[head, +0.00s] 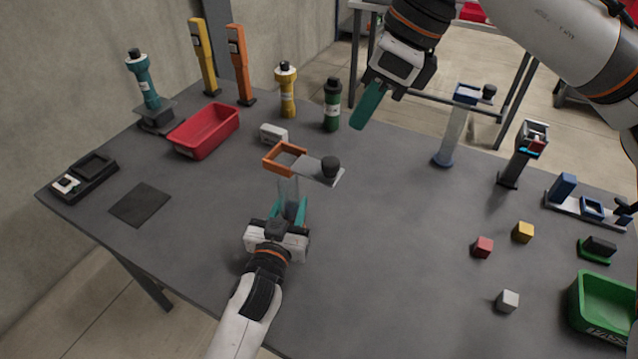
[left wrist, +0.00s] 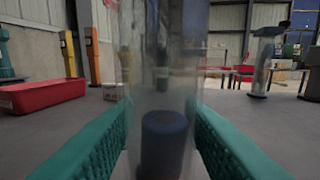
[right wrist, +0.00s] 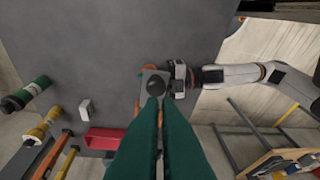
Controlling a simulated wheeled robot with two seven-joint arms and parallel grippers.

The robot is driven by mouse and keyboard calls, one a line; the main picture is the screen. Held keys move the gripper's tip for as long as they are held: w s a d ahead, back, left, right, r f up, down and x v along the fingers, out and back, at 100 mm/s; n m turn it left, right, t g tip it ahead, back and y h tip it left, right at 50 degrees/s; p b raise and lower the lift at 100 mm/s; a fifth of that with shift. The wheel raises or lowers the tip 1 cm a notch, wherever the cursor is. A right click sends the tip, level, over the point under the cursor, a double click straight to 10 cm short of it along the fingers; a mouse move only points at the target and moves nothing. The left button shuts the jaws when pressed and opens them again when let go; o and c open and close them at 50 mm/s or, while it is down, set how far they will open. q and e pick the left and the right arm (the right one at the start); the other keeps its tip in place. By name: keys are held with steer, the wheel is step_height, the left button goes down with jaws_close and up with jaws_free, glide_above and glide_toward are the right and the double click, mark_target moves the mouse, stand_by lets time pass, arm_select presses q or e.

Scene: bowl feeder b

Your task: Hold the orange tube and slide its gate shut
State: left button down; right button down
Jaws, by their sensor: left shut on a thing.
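The orange tube (head: 288,190) is a clear upright tube with an open square orange collar (head: 270,160) on top. Its gate is a grey plate (head: 312,168) with a black knob (head: 330,167), sticking out to the right of the collar. My left gripper (head: 288,213) is shut around the tube below the collar. In the left wrist view the clear tube (left wrist: 160,70) stands between the fingers, with a dark blue cylinder (left wrist: 165,145) showing in it. My right gripper (head: 358,126) is raised behind and right of the knob; its fingers (right wrist: 161,101) are together and empty.
A red bin (head: 205,132), a white block (head: 273,133), a yellow bottle (head: 287,92) and a green bottle (head: 332,105) stand behind. A blue-topped tube (head: 452,135) stands at the back right. Small cubes (head: 482,247) and a green bin (head: 600,315) lie right. The table between is clear.

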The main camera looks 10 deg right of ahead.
mark_target(317, 163)
steer(key=w+d+f+m+g+y, duration=0.3)
steer(key=d+f+m+g+y, duration=0.4)
steer(key=d+f+m+y, duration=0.45)
steer(key=s+a+r+n, duration=0.1)
steer(key=a, duration=0.9)
steer(key=shift+s+a+n+y, duration=0.25)
steer(key=shift+a+n+y, duration=0.1)
steer(key=shift+y, duration=0.1)
